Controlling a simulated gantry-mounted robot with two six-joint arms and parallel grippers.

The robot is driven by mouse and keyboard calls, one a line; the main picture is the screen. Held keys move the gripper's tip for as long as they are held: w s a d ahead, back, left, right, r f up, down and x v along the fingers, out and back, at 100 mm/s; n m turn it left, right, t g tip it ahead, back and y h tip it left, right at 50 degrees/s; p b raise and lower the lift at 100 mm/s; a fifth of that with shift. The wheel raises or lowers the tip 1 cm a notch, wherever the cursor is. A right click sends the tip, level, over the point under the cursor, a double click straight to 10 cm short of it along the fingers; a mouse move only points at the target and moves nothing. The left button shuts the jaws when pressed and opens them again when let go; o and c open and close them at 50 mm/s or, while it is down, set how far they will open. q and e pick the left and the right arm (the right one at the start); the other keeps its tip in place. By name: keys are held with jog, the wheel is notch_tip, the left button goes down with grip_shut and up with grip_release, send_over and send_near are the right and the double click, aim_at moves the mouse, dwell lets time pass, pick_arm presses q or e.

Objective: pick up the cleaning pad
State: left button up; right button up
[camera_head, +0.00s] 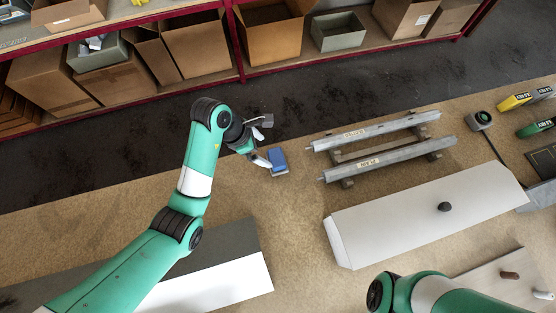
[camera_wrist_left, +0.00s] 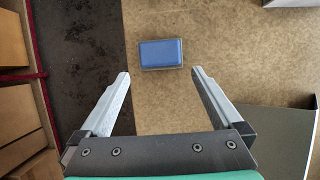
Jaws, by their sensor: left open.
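The cleaning pad (camera_head: 278,159) is a small blue block with a grey base, lying on the tan bench top near its far edge. In the left wrist view the pad (camera_wrist_left: 161,53) sits ahead of the fingers, roughly centred between their lines. My left gripper (camera_head: 265,147) is beside the pad, to its left in the head view. In the left wrist view my left gripper (camera_wrist_left: 160,82) is open, with nothing between its fingers. My right arm shows at the bottom right of the head view, but its gripper is out of view.
Two grey shutter profiles (camera_head: 378,142) lie on supports to the right of the pad. A white panel (camera_head: 400,222) with a dark knob (camera_head: 444,207) lies nearer. A grey and white panel (camera_head: 238,283) lies under my left arm. Shelves with cardboard boxes (camera_head: 275,40) stand beyond the dark floor.

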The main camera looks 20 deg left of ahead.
aim_at(276, 158)
pick_arm(q)
jog(key=b+x, duration=0.1)
jog(key=x, duration=0.3)
jog(key=b+x, duration=0.2)
jog(key=x, duration=0.3)
jog(key=shift+w+d, duration=0.15)
jog(key=shift+d, duration=0.05)
jog(key=c, duration=1)
jog(key=shift+r, duration=0.15)
